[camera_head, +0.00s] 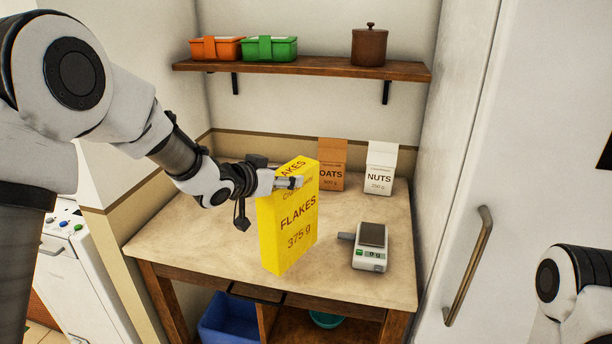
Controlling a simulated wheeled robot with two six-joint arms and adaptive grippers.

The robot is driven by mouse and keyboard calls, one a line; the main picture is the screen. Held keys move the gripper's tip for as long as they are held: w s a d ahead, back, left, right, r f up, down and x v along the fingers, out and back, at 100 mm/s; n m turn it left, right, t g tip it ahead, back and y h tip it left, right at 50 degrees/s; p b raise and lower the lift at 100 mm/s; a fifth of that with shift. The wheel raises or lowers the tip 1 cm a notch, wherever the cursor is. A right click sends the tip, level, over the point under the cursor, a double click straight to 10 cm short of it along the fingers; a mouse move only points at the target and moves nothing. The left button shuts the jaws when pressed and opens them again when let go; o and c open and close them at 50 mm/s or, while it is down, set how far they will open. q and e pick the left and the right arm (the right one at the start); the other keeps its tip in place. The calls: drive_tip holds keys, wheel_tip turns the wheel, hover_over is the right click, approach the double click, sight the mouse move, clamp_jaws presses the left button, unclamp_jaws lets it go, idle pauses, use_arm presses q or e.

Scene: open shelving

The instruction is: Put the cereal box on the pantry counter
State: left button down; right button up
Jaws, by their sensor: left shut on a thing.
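The cereal box is a yellow box (289,232) marked FLAKES 375 g, in the middle of the head view. My left gripper (288,182) is shut on its upper part, and the box is upright. The pantry counter (190,222) is a beige top with a wooden front edge. The box is over or on its front middle; I cannot tell whether its base touches the top. The far gripper finger is partly hidden by the box. Part of my right arm shows at the lower right, but its gripper is out of view.
An OATS box (332,172) and a NUTS box (380,170) stand at the counter's back. A kitchen scale (370,248) is right of the cereal box. A wall shelf (310,69) hangs above. The counter's left part is clear. A door handle (468,265) sticks out at the right.

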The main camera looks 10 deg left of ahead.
sight(308, 161)
use_arm(q)
drive_tip(key=w+d+p, duration=0.1)
drive_tip(key=w, duration=0.2)
drive_tip(key=w+d+p, duration=0.1)
drive_tip(key=w, duration=0.2)
drive_tip(key=w+d+p, duration=0.1)
drive_tip(key=w, duration=0.3)
drive_tip(key=shift+d+f+p, duration=0.15)
drive_tip(key=shift+f+p, duration=0.15)
drive_tip(key=shift+f, duration=0.05)
drive_tip(key=shift+x, duration=0.8)
wheel_tip(308, 161, down, 3)
drive_tip(key=shift+f+p, duration=0.2)
drive_tip(key=shift+p, duration=0.35)
drive_tip(key=shift+s+f, duration=0.1)
drive_tip(key=shift+c, duration=1.2)
unclamp_jaws()
drive_tip(key=shift+f, duration=0.1)
